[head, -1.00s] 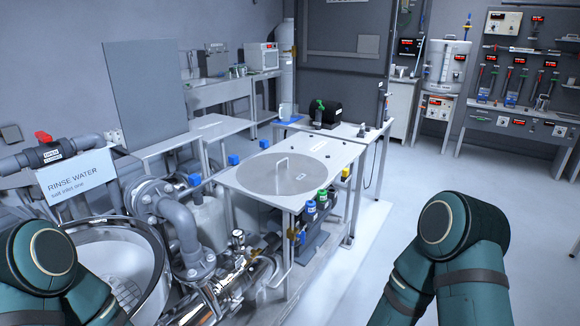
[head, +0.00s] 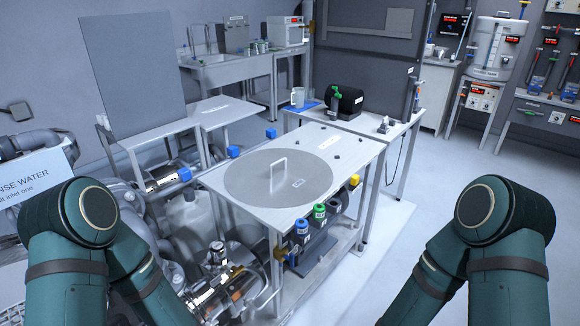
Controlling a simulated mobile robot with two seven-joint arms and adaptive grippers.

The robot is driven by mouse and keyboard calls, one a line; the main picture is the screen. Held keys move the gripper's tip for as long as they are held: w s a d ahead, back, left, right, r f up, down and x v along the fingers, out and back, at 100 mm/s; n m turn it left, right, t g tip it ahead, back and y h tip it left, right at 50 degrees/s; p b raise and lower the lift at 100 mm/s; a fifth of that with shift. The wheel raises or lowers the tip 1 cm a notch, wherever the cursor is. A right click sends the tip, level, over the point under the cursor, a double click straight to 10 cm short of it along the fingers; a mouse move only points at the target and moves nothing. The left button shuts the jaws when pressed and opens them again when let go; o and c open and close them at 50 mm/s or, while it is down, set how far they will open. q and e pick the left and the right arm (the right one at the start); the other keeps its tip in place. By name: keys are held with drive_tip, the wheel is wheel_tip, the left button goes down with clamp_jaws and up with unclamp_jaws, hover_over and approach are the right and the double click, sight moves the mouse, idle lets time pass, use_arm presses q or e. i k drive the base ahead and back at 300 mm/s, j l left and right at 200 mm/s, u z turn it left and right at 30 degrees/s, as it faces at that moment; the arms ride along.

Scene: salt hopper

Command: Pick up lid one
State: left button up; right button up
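A round grey metal lid (head: 250,187) with an upright loop handle (head: 278,175) lies flat on the pale metal table (head: 345,150) in the middle of the head view. A small label is on the lid, right of the handle. I cannot read from it whether this is lid one. My two arms show at the lower left and lower right, both apart from the table. Neither gripper is in the picture.
Pipes and a valve (head: 216,257) crowd the floor left of the table. A grey upright panel (head: 132,85) stands behind left. A second table (head: 375,131) holds a black device (head: 344,100). Floor at right is clear.

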sight(273, 179)
drive_tip(key=i+l, duration=0.8)
